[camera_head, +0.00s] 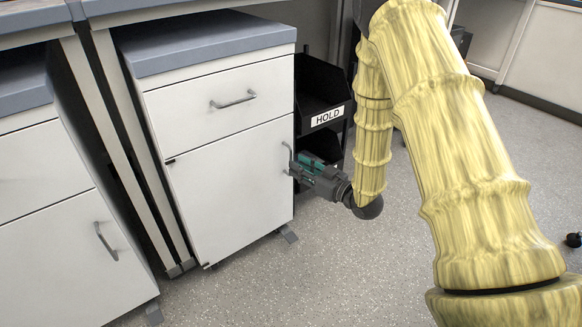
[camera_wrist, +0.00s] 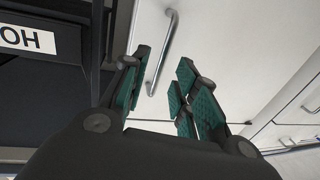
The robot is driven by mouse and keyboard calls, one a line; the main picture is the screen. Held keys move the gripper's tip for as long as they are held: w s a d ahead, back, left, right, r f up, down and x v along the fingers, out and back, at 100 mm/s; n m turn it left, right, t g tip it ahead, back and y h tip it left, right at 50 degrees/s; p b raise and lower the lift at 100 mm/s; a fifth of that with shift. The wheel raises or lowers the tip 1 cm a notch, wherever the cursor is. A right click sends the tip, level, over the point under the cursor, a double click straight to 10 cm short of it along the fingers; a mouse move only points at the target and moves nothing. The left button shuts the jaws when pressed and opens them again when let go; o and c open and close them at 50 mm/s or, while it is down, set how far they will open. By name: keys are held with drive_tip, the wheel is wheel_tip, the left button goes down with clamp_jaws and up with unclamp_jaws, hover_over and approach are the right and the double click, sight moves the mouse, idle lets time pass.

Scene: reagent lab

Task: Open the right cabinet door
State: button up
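The right cabinet (camera_head: 225,140) is white with a grey top, a drawer above and a door below. Its door (camera_head: 232,185) appears shut, and the door also shows in the wrist view (camera_wrist: 240,50). A curved metal handle (camera_head: 286,158) sits near the door's right edge; in the wrist view the handle (camera_wrist: 163,50) runs down toward the space between my fingers. My gripper (camera_head: 300,165) is at the handle in the head view; in the wrist view my gripper (camera_wrist: 158,82) is open, with green-padded fingers apart. I cannot tell whether a finger touches the handle.
Black bins (camera_head: 322,95) with a HOLD label stand just right of the cabinet, close behind my gripper. Another white cabinet (camera_head: 60,220) stands at the left. Table legs (camera_head: 120,130) stand between the cabinets. The speckled floor (camera_head: 330,275) in front is clear.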

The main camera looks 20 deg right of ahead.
drive_tip(key=shift+b+x, duration=0.7)
drive_tip(key=shift+x, duration=1.4)
clamp_jaws()
